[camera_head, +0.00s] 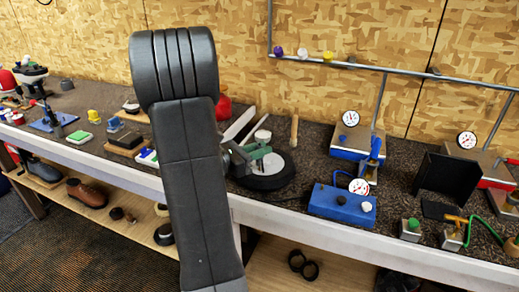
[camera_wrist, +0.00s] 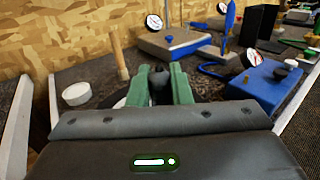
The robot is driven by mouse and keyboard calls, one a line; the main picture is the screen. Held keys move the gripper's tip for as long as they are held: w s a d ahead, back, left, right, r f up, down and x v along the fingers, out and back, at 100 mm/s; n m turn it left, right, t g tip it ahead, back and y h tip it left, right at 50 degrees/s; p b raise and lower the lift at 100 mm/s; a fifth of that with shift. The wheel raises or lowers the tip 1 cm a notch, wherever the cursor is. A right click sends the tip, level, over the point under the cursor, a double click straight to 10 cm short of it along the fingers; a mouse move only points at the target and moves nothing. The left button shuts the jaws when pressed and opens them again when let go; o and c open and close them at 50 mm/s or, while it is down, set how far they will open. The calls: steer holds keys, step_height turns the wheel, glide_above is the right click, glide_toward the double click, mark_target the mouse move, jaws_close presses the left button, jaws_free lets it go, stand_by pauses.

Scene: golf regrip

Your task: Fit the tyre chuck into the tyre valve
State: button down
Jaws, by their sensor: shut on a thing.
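My gripper (camera_head: 256,153) is over the black tyre (camera_head: 285,181) with its pale centre, which lies flat on the bench. In the wrist view its two green fingers (camera_wrist: 159,78) are shut on a small dark grey piece (camera_wrist: 159,88), which looks like the tyre chuck. A sliver of the tyre's pale centre (camera_wrist: 120,103) shows left of the fingers. I cannot make out the tyre valve; the fingers and my wrist hide much of the tyre. I cannot tell whether the held piece touches anything below.
A blue box (camera_head: 340,203) with a gauge stands right of the tyre; another gauge unit (camera_head: 350,145) is behind it. A wooden handle (camera_head: 294,132) stands upright behind the tyre. A white round pot (camera_wrist: 77,94) is close left. A black panel (camera_head: 449,178) stands further right.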

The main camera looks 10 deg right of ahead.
steer(key=shift+f+b, duration=0.5)
steer(key=shift+f, duration=0.2)
steer(key=c, duration=1.2)
jaws_free()
steer(key=shift+c, duration=0.2)
steer(key=shift+a, duration=0.1)
steer(key=v, duration=1.3)
steer(key=shift+a+b, duration=0.3)
steer(key=shift+b, duration=0.05)
steer(key=shift+r, duration=0.1)
steer(key=shift+p+x, duration=0.4)
steer(key=shift+x, duration=6.5)
steer(key=shift+s+a, duration=0.15)
